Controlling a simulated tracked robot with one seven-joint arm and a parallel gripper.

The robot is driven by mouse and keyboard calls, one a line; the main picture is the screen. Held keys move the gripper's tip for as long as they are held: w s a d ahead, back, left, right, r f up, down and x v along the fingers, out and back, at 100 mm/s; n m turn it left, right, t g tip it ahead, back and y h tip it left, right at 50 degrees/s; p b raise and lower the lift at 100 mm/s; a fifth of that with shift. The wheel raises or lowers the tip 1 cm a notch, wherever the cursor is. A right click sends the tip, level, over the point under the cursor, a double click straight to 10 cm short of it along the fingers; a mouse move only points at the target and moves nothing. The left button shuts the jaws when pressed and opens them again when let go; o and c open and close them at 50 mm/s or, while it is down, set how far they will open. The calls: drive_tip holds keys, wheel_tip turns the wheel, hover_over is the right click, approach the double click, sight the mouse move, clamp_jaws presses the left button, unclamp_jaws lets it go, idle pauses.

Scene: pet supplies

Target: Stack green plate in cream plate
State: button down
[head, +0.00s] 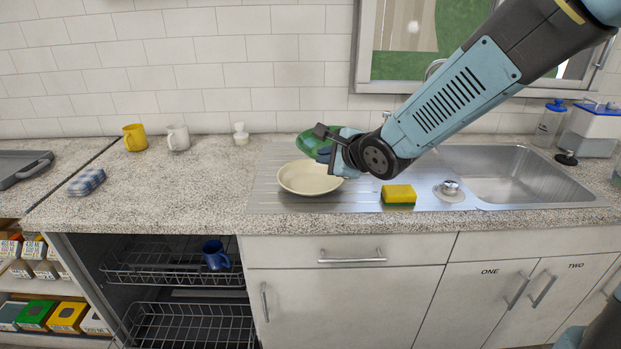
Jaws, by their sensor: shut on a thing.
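The cream plate (297,181) lies on the metal drainboard left of the sink. The green plate (312,143) is tilted and sits just above and behind the cream plate's far edge. My gripper (325,143) is shut on the green plate near its right side. My gripper and wrist hide part of the green plate and the right rim of the cream plate. I cannot tell whether the two plates touch.
A yellow sponge (398,194) and a sink strainer (450,189) lie right of the cream plate. The sink basin (500,178) is empty. A white mug (178,138), a yellow mug (134,138) and a folded cloth (87,182) are on the left counter. The dishwasher (165,260) below is open.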

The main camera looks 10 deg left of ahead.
drive_tip(key=shift+w+a+f, duration=0.9)
drive_tip(key=shift+w+f, duration=0.25)
drive_tip(key=shift+f, duration=0.6)
drive_tip(key=shift+w+a+f, duration=0.85)
drive_tip(key=shift+w+f, duration=0.35)
drive_tip(key=shift+f, duration=0.6)
drive_tip(key=shift+w+a+f, duration=0.9)
drive_tip(key=shift+w+f, duration=0.25)
drive_tip(key=shift+f, duration=0.6)
drive_tip(key=shift+f, duration=0.25)
drive_tip(key=c, duration=1.2)
unclamp_jaws()
drive_tip(key=shift+c, duration=0.2)
drive_tip(key=shift+s+d+r, duration=0.1)
drive_tip(key=shift+d+r, duration=0.05)
drive_tip(key=shift+r, duration=0.25)
drive_tip(key=v, duration=1.1)
drive_tip(key=shift+s+d, duration=0.15)
drive_tip(key=shift+s, duration=0.1)
